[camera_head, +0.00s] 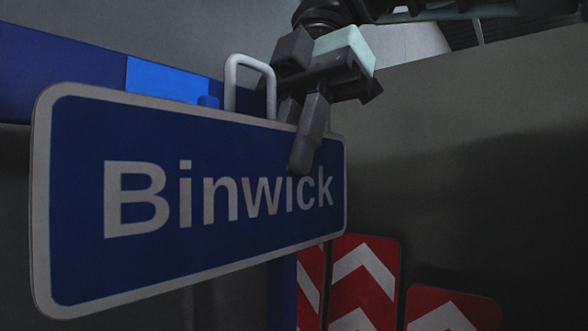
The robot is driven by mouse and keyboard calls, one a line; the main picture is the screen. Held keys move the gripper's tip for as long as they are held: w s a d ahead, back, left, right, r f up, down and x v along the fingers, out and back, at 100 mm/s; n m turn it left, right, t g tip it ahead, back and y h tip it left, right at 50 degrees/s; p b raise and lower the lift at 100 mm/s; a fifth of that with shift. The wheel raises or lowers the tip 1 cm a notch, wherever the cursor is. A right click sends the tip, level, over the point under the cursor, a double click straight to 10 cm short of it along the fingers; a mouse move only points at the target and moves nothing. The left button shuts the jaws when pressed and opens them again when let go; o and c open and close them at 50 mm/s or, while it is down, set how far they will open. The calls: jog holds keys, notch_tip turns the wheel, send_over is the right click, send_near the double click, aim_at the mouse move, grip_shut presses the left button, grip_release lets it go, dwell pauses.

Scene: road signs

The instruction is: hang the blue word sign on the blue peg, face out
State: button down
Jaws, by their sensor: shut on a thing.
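The blue word sign (200,260) reads "Binwick" in white with a white border. It is upright, with its printed face toward the camera, and fills the left and middle of the view. A white loop handle (235,75) stands on its top edge. My gripper (300,140) is shut on the sign at its upper right, one finger in front of the face.
A dark blue rail (60,65) runs behind the sign at the upper left. Red and white chevron boards (365,285) stand below and right of the sign, with another (450,312) at the bottom edge. The grey wall at the right is bare.

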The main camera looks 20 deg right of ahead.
jog(key=shift+w+a+r+p, duration=0.2)
jog(key=shift+w+a+p, duration=0.15)
jog(key=shift+w+p, duration=0.2)
jog(key=w+a+p, duration=0.4)
jog(key=w+p, duration=0.1)
jog(key=w, duration=0.1)
jog(key=shift+w+a+f, duration=0.15)
jog(key=shift+w, duration=0.1)
jog(key=shift+f+b, duration=0.5)
jog(key=shift+f, duration=0.35)
dwell(0.3)
jog(key=c, duration=1.3)
grip_release()
